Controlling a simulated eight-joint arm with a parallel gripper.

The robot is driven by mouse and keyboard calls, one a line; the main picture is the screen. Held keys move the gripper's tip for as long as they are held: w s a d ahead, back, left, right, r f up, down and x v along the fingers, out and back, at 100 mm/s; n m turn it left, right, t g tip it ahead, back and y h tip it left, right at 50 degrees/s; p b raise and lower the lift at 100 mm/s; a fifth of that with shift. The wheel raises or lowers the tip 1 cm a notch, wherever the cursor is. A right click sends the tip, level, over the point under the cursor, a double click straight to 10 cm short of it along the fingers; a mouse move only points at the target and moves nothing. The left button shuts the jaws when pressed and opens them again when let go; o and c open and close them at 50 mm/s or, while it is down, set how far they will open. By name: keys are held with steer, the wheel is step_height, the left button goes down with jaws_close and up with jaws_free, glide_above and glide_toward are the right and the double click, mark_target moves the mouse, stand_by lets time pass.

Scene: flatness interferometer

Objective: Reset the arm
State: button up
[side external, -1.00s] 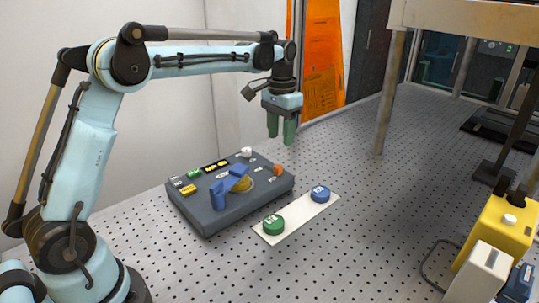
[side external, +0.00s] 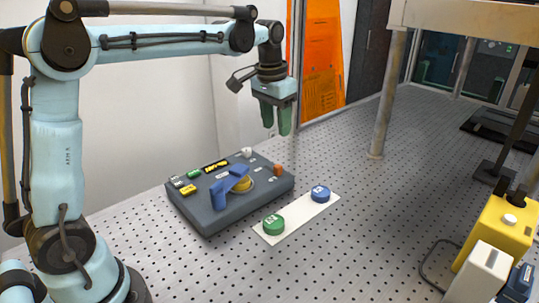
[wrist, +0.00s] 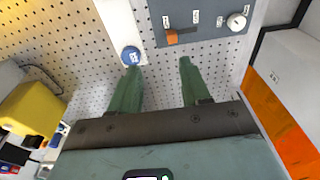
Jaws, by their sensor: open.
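My gripper (side external: 277,118) hangs above the back right corner of the dark control box, pointing down, with its two green fingers apart and nothing between them. In the wrist view my gripper (wrist: 158,77) is open and empty over the perforated table. The control box (side external: 210,222) has a blue lever (side external: 219,195), a yellow round part (side external: 245,184), an orange part (side external: 278,170) and a white knob (side external: 247,153). The orange part also shows in the wrist view (wrist: 171,37).
A white strip (side external: 296,220) with a green button (side external: 273,224) and a blue button (side external: 320,193) lies in front of the box. A yellow device (side external: 500,235) stands at right. A post (side external: 385,100) rises behind. The perforated table (side external: 370,230) between is clear.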

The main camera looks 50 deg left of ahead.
steer(key=s+d+f+t, duration=0.2)
steer(key=s+t, duration=0.1)
steer(key=s, duration=0.5)
steer(key=s+d+f+t, duration=0.2)
steer(key=s+d+f, duration=0.1)
steer(key=s, duration=0.5)
steer(key=shift+s+f+t, duration=0.25)
steer(key=shift+f+t, duration=0.1)
steer(key=shift+t, duration=0.05)
steer(key=shift+d, duration=0.1)
stand_by(0.9)
